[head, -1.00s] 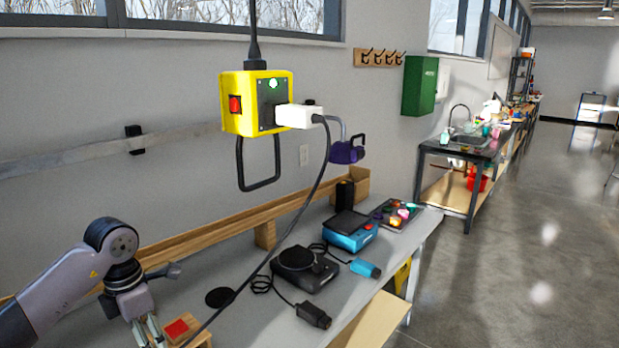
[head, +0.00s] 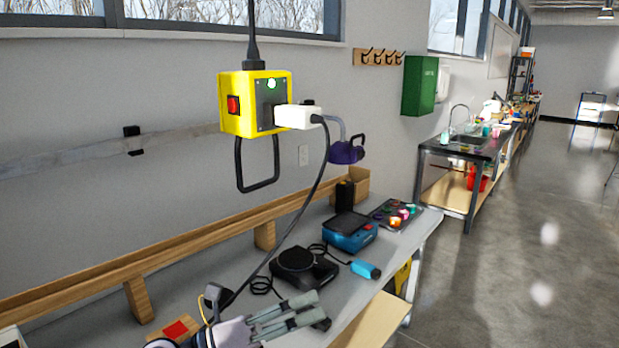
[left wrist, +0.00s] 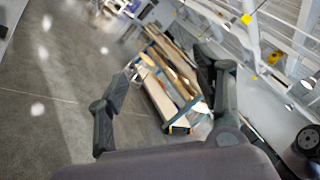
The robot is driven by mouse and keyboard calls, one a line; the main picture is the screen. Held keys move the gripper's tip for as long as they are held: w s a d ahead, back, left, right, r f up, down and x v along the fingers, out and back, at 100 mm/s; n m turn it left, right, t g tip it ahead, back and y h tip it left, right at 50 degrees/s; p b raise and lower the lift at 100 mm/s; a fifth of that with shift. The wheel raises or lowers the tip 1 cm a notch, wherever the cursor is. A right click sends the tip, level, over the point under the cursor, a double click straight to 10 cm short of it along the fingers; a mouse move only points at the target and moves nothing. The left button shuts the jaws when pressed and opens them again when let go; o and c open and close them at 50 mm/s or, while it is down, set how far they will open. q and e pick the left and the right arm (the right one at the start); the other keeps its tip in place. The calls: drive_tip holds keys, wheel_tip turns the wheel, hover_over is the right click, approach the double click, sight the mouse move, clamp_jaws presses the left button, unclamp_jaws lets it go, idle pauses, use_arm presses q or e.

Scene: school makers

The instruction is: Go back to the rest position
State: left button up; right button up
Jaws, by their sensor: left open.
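My left gripper (head: 305,308) is low in the head view, in front of the workbench's near part. Its fingers point to the right and look empty. In the left wrist view the two fingers (left wrist: 160,90) are spread wide, with nothing between them; floor and a distant table show behind. In the head view the fingers overlap the black connector at the cable end. I cannot tell whether they touch it. My right gripper is in neither view.
The workbench (head: 215,270) carries a red-topped block (head: 176,330), a black round device (head: 303,268) and a blue device (head: 349,232). A yellow power box (head: 247,105) hangs above with a white plug (head: 293,117) and a trailing cable. Open floor (head: 520,260) lies to the right.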

use_arm(q)
drive_tip(key=w+a+f+n+t+y, duration=0.1)
drive_tip(key=w+a+n+t+y, duration=0.1)
drive_tip(key=a+n+t+y, duration=0.7)
drive_tip(key=w+a+n+t+y, duration=0.1)
drive_tip(key=a+n+t+y, duration=0.25)
drive_tip(key=n, duration=1.05)
drive_tip(key=s+a+f+n+g+y, duration=0.3)
drive_tip(key=a+f+n, duration=0.15)
drive_tip(key=f, duration=0.35)
drive_tip(key=s+a+f+n+g+y, duration=0.25)
drive_tip(key=f+n+y, duration=0.2)
drive_tip(key=f, duration=0.25)
drive_tip(key=s+f+n+g+h, duration=0.1)
drive_tip(key=s+f+n+g, duration=0.1)
drive_tip(key=s+f+g, duration=0.35)
drive_tip(key=s+f+n+g, duration=0.1)
drive_tip(key=s+f+g, duration=0.15)
drive_tip(key=s, duration=0.65)
drive_tip(key=s+f+n+g+h, duration=0.1)
drive_tip(key=s+f+n+g, duration=0.15)
drive_tip(key=s+f, duration=0.4)
wheel_tip(320, 180, down, 23)
drive_tip(key=s+m+g, duration=0.1)
drive_tip(key=s, duration=0.1)
drive_tip(key=s+a+f+g, duration=0.1)
drive_tip(key=s+a+f, duration=0.2)
drive_tip(key=s+f, duration=1.4)
drive_tip(key=shift+s+f, duration=0.25)
drive_tip(key=shift+f, duration=0.3)
